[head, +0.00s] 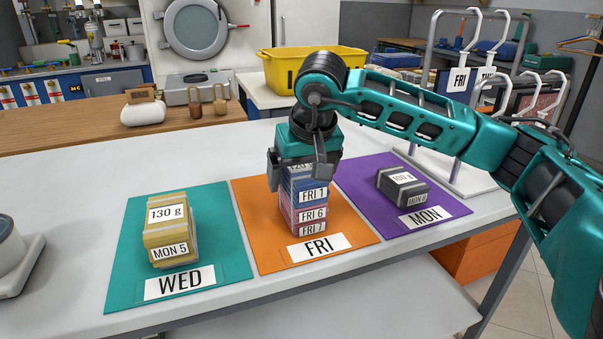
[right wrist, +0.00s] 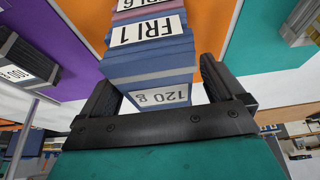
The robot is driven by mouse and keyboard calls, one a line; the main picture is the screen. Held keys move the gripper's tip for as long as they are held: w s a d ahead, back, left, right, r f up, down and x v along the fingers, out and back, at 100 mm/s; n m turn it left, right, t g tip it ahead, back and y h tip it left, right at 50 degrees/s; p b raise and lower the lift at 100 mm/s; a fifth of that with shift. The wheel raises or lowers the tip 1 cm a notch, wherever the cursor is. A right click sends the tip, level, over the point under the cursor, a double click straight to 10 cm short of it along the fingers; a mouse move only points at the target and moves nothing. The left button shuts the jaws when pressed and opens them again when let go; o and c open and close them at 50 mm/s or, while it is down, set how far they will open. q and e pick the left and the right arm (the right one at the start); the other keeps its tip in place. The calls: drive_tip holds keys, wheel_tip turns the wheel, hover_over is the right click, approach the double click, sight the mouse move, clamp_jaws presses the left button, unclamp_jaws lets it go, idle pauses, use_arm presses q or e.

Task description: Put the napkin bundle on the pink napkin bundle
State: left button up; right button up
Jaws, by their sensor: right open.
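A blue napkin bundle (head: 292,190) labelled FRI 1 and 120 g sits on top of the pink napkin bundles on the orange FRI mat (head: 257,237). The pink napkin bundle (head: 292,214) marked FRI 6 is directly under it, with another marked FRI 7 below. The stack stands upright. My right gripper (head: 298,174) is over the stack from above, its fingers open at either side of the blue bundle's top. The right wrist view shows the blue bundle (right wrist: 150,70) between and beyond the open fingers (right wrist: 160,97). My left gripper is not in view.
A yellowish bundle stack (head: 172,235) marked MON 5 and 130 g stands on the teal WED mat (head: 124,270). A dark grey bundle (head: 402,187) lies on the purple MON mat (head: 450,203). A white rack (head: 455,165) stands behind at right. A yellow bin (head: 275,70) is farther back.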

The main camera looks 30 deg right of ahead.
drive_tip(key=p+v, duration=0.2)
drive_tip(key=v, duration=1)
drive_tip(key=shift+s+p, duration=0.1)
drive_tip(key=shift+p, duration=0.2)
